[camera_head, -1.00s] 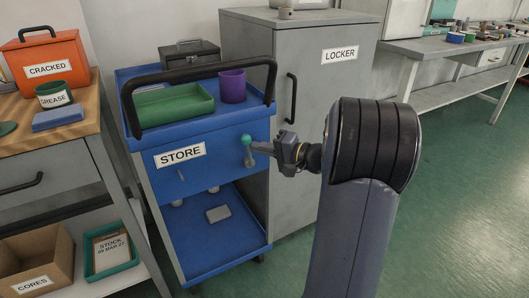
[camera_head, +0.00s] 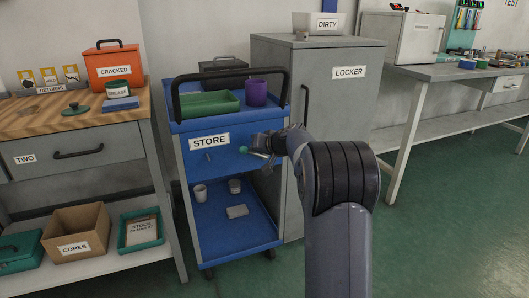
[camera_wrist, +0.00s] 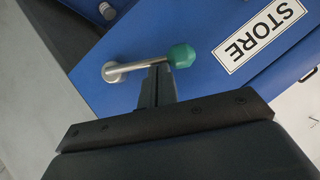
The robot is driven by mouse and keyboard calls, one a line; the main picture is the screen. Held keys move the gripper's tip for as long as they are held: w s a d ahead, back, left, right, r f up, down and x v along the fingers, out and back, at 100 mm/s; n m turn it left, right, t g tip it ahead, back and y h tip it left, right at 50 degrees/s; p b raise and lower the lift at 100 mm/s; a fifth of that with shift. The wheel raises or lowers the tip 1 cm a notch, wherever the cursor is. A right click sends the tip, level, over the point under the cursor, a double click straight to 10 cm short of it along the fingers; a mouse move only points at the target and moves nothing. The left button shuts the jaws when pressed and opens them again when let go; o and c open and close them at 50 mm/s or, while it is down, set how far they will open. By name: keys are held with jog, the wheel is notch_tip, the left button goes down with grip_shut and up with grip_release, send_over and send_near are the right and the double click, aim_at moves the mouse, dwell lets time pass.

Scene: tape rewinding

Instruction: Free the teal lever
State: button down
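My gripper (camera_head: 264,145) is at the lever in the head view. In the wrist view my gripper (camera_wrist: 157,68) has its dark fingers together, tips at the middle of the shaft, near the knob. I cannot tell whether they touch it. Nothing shows between the fingers.
The blue cart (camera_head: 238,112) carries a green tray (camera_head: 205,103) and a purple cup (camera_head: 256,92) behind its black handle (camera_head: 230,73). Its lower shelf holds small cups. A grey locker (camera_head: 340,110) stands close on the right. A workbench (camera_head: 90,125) stands left. Green floor is open at right.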

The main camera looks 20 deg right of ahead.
jog(key=shift+a+f+n+h+b, duration=0.3)
jog(key=shift+a+f+n+h, duration=0.45)
jog(key=shift+f+n+h, duration=0.35)
jog(key=shift+r, duration=0.2)
jog(key=w+r+p+v, duration=0.1)
jog(key=p+v, duration=0.3)
jog(key=v, duration=0.8)
jog(key=shift+d+r, duration=0.3)
jog(key=shift+r, duration=0.65)
